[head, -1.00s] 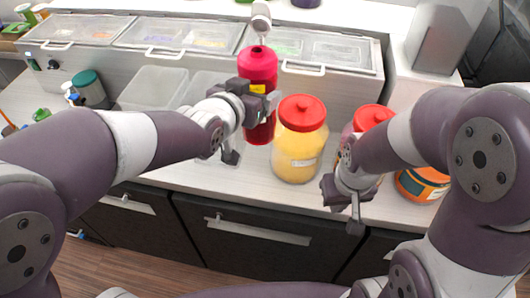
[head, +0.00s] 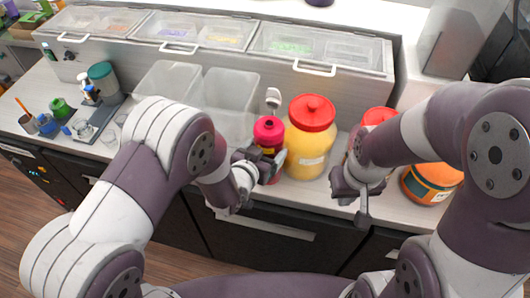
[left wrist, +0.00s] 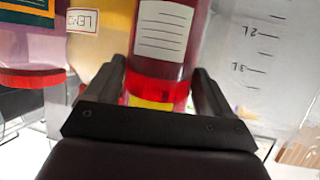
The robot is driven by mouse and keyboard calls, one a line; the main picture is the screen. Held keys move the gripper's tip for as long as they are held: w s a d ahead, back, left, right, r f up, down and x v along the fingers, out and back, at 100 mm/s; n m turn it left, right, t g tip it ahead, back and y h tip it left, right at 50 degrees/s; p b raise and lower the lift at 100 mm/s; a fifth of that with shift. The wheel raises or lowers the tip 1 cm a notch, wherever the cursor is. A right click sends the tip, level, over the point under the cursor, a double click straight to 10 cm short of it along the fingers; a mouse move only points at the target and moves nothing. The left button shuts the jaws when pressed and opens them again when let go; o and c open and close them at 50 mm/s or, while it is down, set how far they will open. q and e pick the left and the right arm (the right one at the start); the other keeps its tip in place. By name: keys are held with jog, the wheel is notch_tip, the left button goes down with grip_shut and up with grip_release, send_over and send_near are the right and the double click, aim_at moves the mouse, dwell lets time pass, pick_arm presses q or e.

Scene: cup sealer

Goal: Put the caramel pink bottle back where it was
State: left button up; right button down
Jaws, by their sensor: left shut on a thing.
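The caramel pink bottle (head: 268,133) has a dark pink cap and a pump spout on top. It is low at the counter, just left of the yellow jar with a red lid (head: 308,140). My left gripper (head: 262,165) is shut on the bottle. In the left wrist view the bottle (left wrist: 165,50) stands between the two fingers, with a white label and a yellow band showing. Its base is hidden in the head view, so I cannot tell if it touches the counter. My right gripper (head: 357,190) hangs in front of a red-lidded jar (head: 378,117); its jaw opening is unclear.
Two clear empty bins (head: 228,98) stand behind and left of the bottle. Lidded topping trays (head: 320,48) line the back. Cups and small tools (head: 95,120) are at the left. The counter's front edge is close.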

pick_arm(q)
jog(key=shift+f, duration=0.75)
jog(key=o, duration=1.6)
jog(key=shift+f, duration=0.15)
jog(key=shift+o, duration=0.6)
jog(key=shift+s, duration=0.1)
